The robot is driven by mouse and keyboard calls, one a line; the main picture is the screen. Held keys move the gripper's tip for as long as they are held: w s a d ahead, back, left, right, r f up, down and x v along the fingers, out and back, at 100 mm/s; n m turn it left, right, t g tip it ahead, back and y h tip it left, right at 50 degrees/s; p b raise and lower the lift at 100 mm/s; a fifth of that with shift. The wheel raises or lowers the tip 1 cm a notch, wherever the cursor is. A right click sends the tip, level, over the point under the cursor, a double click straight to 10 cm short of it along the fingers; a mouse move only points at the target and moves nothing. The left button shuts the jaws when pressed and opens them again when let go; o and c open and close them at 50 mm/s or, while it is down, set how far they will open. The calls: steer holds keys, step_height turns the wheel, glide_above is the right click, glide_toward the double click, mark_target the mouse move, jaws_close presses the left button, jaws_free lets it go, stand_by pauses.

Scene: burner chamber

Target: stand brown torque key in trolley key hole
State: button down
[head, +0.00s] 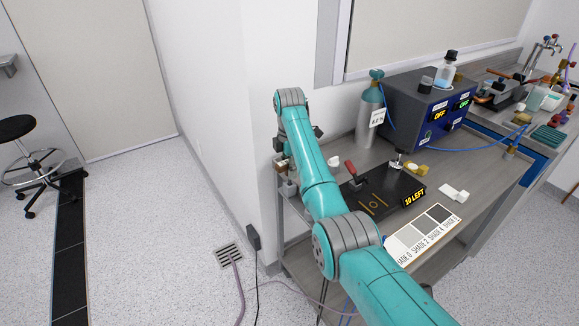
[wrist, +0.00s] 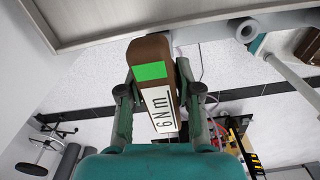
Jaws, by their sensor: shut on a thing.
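The brown torque key (wrist: 152,60) fills the middle of the wrist view, with a green band and a white label reading 6 Nm. My gripper (wrist: 159,92) is shut on it, one finger on each side. In the head view my gripper (head: 282,168) is at the left end of the trolley (head: 335,247), partly hidden by my arm. A small brown part shows there, but I cannot tell if it is the held key. I cannot make out the key hole in either view.
On the trolley are a black box (head: 385,192) reading 10 LEFT, a shade card (head: 424,233), a teal-topped gas cylinder (head: 370,115) and a blue control unit (head: 425,108). In the wrist view another brown piece (wrist: 309,45) and a teal-ended tube (wrist: 257,44) are at the upper right.

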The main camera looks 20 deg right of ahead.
steer(key=shift+f, duration=1.4)
steer(key=c, duration=0.7)
jaws_free()
